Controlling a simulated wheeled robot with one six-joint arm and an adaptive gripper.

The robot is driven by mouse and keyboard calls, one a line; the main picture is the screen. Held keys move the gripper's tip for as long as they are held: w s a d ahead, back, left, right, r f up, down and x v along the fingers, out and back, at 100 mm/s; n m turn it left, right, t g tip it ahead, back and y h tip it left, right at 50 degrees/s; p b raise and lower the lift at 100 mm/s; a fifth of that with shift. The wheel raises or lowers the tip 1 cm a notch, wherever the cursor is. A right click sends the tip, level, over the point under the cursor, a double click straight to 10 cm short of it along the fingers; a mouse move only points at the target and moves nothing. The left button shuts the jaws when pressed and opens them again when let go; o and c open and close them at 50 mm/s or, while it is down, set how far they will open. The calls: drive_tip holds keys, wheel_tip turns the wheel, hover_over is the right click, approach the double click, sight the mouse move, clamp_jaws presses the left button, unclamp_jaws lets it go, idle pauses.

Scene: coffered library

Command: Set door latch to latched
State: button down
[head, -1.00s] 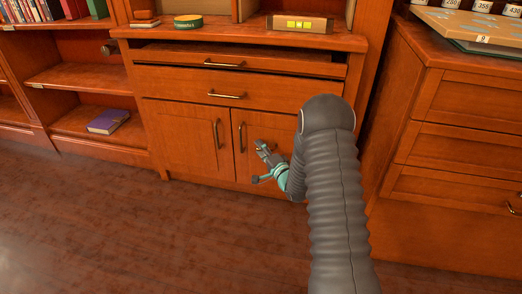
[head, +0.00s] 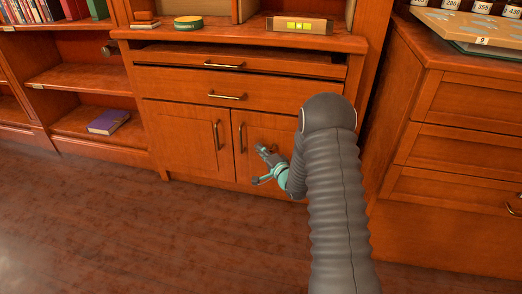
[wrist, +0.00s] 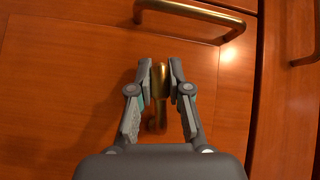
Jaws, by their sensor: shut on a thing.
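The door latch (wrist: 158,98) is a small brass lever on the face of a wooden cabinet door (wrist: 60,75). In the wrist view it lies lengthwise between the fingers of my gripper (wrist: 161,76), with its rounded lower end showing below the fingertips. My gripper is shut on the latch. In the head view my gripper (head: 263,152) is at the right cabinet door (head: 262,128), just right of its handle, and the latch cannot be made out there.
A brass handle (wrist: 190,16) is close beyond my fingertips in the wrist view. The left door's handle (head: 217,135) and a drawer handle (head: 226,96) are nearby. A drawer unit (head: 450,145) stands on the right. The floor (head: 140,235) in front is clear.

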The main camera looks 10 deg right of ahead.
drive_tip(key=d+f+n+g+h+p, duration=0.1)
drive_tip(key=n+g+h+p, duration=0.1)
drive_tip(key=h, duration=0.1)
drive_tip(key=s+d+f+n+g+h+p, duration=0.1)
drive_tip(key=n+g+h+p, duration=0.1)
drive_tip(key=n+g+h, duration=0.1)
drive_tip(key=d+f+n+g+h+p, duration=0.1)
drive_tip(key=d+n+g+h+p, duration=0.1)
drive_tip(key=n, duration=0.1)
drive_tip(key=shift+s+f+g+h+p, duration=0.2)
drive_tip(key=shift+s+g+h+p, duration=0.1)
drive_tip(key=shift+s+h+p, duration=0.1)
idle(0.6)
drive_tip(key=shift+d+f+p, duration=0.15)
drive_tip(key=shift+p, duration=0.25)
drive_tip(key=c, duration=1.1)
unclamp_jaws()
